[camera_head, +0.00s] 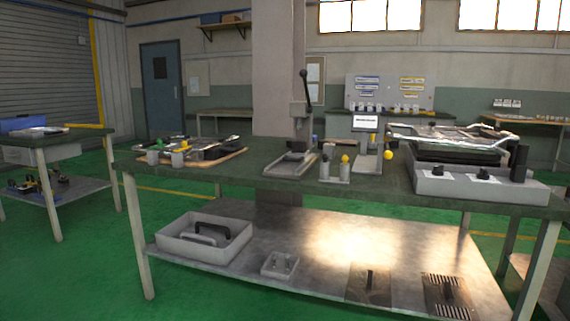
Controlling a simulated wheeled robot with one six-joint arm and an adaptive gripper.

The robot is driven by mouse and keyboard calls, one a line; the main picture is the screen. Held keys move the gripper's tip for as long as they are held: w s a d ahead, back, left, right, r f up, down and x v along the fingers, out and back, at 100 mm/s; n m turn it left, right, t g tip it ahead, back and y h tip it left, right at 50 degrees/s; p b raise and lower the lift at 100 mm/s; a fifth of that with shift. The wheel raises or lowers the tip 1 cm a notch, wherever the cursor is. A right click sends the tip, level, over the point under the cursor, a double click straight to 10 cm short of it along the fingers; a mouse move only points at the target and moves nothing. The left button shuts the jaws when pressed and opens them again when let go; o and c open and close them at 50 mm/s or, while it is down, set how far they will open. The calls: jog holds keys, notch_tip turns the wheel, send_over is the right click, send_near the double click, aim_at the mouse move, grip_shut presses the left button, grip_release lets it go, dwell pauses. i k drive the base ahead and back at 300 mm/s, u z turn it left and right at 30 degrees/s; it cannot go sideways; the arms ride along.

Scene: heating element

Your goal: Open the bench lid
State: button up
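A grey bench unit (472,184) stands at the right end of the green-topped workbench (285,185). Its front face has two black knobs. A dark slab (455,154) lies above the grey base, with a shiny metal frame (455,134) over it. A black upright piece (519,163) stands at its right end. I cannot tell which part is the lid or whether it is open. My gripper is not in view.
A lever press (298,150), small holders with yellow-topped pieces (345,167) and a tool tray (190,158) stand on the workbench. A grey bin (204,237) and small block (280,265) sit on the shelf. Green floor is clear at the front left.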

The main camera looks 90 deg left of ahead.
aim_at(462, 142)
jog(key=u, duration=2.6)
jog(key=i, duration=0.8)
jog(key=z, duration=0.1)
jog(key=k, duration=0.4)
jog(key=u, duration=0.95)
jog(key=i, duration=0.95)
jog(key=u, duration=0.3)
